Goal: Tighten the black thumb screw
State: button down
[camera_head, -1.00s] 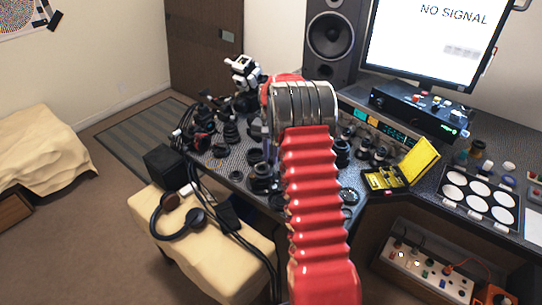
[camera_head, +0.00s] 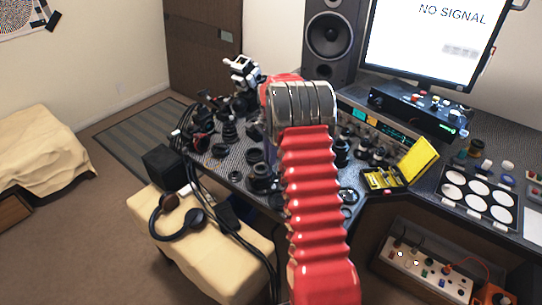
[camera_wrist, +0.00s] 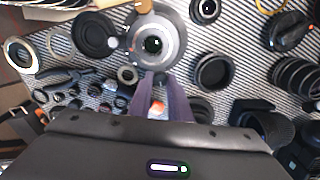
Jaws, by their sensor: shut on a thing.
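In the wrist view, my gripper (camera_wrist: 154,79) has its two purple-grey fingers close together at the near edge of a round grey lens part (camera_wrist: 172,45) with a dark centre. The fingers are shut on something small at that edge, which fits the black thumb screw. The screw itself is mostly hidden between the fingertips, so I cannot tell how far in it sits. A small orange and white thing (camera_wrist: 157,107) shows between the fingers, nearer the palm. In the head view my red arm hides the gripper and the work spot.
Several dark rings and lens parts, such as a black ring (camera_wrist: 212,72), crowd the striped mat around the gripper. Pliers (camera_wrist: 62,80) lie to the left. A yellow case (camera_head: 416,160) stands open on the desk, beside a tray of white discs (camera_head: 478,199).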

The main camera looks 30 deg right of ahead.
jog(key=shift+w+a+r+m, duration=0.1)
jog(key=shift+w+m, duration=0.05)
jog(key=shift+m, duration=0.65)
jog(key=shift+w+a+m, duration=0.1)
jog(key=shift+m, duration=0.7)
jog(key=c, duration=1.9)
grip_release()
jog(key=shift+c, duration=0.2)
jog(key=o, duration=0.3)
jog(key=shift+s+d, duration=0.1)
notch_tip(320, 180, up, 14)
jog(key=shift+f, duration=0.2)
